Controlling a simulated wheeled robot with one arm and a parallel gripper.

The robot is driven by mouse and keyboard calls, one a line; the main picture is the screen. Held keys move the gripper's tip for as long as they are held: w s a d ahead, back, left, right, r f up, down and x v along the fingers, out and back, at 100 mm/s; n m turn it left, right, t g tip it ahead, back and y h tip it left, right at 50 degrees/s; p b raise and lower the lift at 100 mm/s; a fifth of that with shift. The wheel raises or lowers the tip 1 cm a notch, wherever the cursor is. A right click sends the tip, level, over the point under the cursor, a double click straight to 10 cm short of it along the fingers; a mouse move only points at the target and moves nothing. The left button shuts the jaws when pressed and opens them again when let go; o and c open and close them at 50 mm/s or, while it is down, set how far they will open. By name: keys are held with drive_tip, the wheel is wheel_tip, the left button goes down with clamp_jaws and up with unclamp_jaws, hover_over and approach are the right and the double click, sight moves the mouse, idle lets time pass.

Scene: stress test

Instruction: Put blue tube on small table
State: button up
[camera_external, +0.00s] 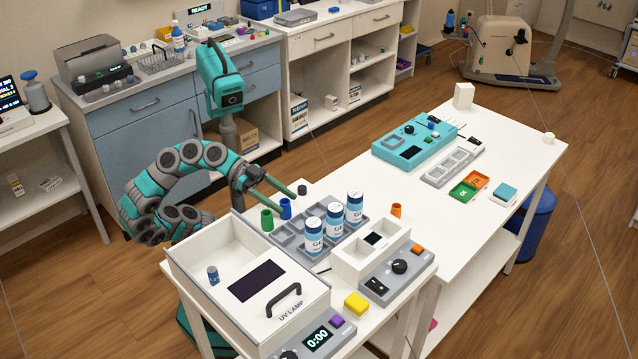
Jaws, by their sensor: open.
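The fingertips are at the blue tube's upper part, one on each side as seen here. I cannot tell whether they touch it. A smaller white table (46,205) stands at the far left with a screen device and a bottle on it. The white table in front (404,292) is also fairly small; which one the task means is not clear.
A grey rack (352,236) with several white-and-blue bottles is right of the tubes. A white UV lamp box (203,247) stands in front of my arm. An orange tube (396,210) is farther right. The long white table (345,183) has bare space at its middle.

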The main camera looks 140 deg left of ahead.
drive_tip(key=p+v, duration=0.1)
drive_tip(key=v, duration=0.1)
drive_tip(key=p+v, duration=0.1)
drive_tip(key=v, duration=0.1)
drive_tip(key=p+v, duration=0.2)
drive_tip(key=shift+d+r, duration=0.1)
drive_tip(key=shift+r, duration=0.2)
drive_tip(key=shift+s+p, duration=0.45)
drive_tip(key=shift+s, duration=0.2)
drive_tip(key=shift+f, duration=0.1)
